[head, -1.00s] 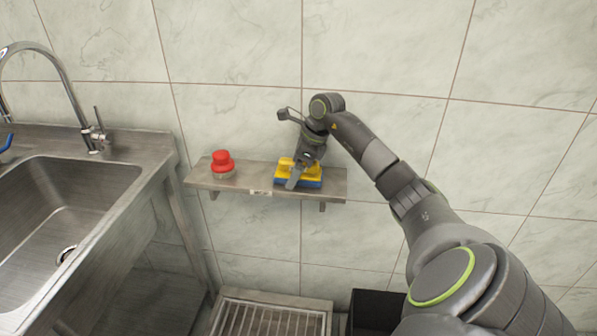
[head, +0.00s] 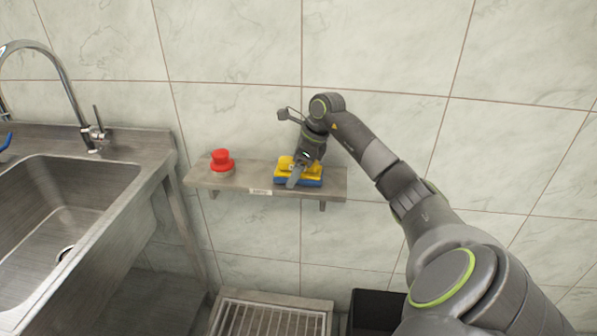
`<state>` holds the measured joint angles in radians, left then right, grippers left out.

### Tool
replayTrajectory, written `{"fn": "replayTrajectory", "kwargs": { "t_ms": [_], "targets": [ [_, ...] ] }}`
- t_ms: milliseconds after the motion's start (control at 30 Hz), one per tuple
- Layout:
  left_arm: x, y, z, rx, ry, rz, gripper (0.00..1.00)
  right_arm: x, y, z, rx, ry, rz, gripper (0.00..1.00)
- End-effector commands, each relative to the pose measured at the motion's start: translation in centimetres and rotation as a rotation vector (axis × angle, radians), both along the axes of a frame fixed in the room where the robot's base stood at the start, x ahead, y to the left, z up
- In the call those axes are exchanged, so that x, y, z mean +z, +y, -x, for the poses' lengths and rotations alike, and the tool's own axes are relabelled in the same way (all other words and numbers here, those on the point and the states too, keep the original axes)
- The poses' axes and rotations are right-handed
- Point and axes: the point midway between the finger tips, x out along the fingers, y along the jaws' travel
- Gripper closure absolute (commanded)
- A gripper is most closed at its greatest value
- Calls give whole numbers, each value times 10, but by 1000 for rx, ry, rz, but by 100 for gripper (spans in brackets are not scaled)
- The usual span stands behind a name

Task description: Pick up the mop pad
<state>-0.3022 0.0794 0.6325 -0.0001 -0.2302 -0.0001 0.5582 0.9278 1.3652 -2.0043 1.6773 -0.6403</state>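The mop pad (head: 313,180), yellow on top with a blue lower layer, rests on a narrow wall shelf (head: 240,180), toward its right half. My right gripper (head: 296,176) points down at the pad from above, with one grey finger in front of its yellow top. The other finger is hidden, so I cannot tell whether the gripper is open or shut on the pad. The gripper covers part of the pad's middle. My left gripper is out of view.
A red-topped object (head: 222,160) stands on the shelf's left half, with a bare gap between it and the pad. A steel sink (head: 118,185) with a tap is at left. Below are a slatted rack (head: 270,316) and a black bin (head: 374,310). The tiled wall is close behind.

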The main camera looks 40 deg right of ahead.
Motion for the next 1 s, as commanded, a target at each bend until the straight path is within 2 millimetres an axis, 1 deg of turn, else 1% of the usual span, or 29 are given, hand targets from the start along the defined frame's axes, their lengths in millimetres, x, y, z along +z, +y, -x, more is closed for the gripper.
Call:
{"fn": "replayTrajectory", "kwargs": {
  "t_ms": [33,300,333,567,700,733,800,1000],
  "targets": [
    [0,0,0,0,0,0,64,0,0,0,0,0,0,29],
    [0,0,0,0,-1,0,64,0,0,0,0,0,0,64],
    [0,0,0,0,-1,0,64,0,0,0,0,-1,1,66],
    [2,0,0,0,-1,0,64,2,0,0,0,-1,1,66],
    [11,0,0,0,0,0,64,10,0,0,0,-1,1,66],
    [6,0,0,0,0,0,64,15,0,-1,0,-4,2,66],
    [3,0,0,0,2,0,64,30,-1,-1,0,-6,4,66],
    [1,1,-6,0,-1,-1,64,73,0,-1,0,-6,2,66]
  ]
}}
